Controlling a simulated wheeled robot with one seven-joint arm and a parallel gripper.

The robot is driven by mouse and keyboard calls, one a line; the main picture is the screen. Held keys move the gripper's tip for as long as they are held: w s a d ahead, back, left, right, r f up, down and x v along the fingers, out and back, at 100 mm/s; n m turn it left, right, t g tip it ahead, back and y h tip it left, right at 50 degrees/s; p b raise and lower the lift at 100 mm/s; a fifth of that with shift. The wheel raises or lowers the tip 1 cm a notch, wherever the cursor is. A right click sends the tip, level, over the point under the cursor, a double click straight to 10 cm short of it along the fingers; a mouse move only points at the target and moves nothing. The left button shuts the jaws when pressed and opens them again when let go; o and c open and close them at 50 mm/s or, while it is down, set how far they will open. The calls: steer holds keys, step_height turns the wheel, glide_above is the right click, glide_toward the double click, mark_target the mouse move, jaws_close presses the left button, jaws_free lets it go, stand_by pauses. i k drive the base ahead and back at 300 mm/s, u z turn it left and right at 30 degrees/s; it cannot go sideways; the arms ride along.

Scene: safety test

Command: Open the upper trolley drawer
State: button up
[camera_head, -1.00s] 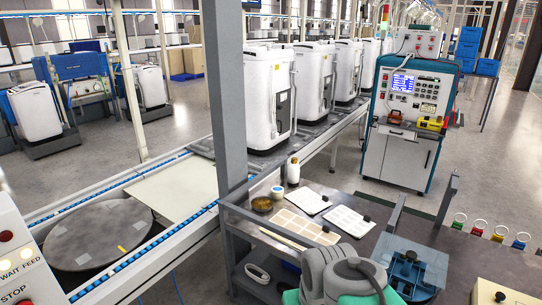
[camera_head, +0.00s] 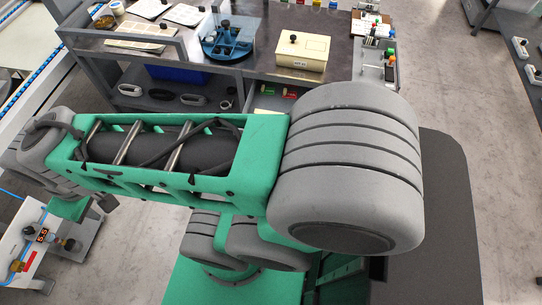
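A dark-topped work trolley (camera_head: 265,58) stands beyond my arm, with a lower shelf on its left side. Under its top, right of the shelf, a drawer (camera_head: 262,101) shows a pale interior with small green and red things in it, so it looks at least partly open. My green and grey arm covers the area below and in front of it, and I cannot make out a handle or a second drawer. My arm stretches across to the left. My gripper cannot be made out.
A white device with a display (camera_head: 40,236) stands at lower left. Open floor (camera_head: 455,110) lies to the right.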

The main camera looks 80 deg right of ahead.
mark_target(256, 103)
steer(key=u, duration=0.9)
steer(key=k, duration=1.85)
steer(key=u, duration=1.05)
steer(key=k, duration=0.6)
steer(key=u, duration=0.15)
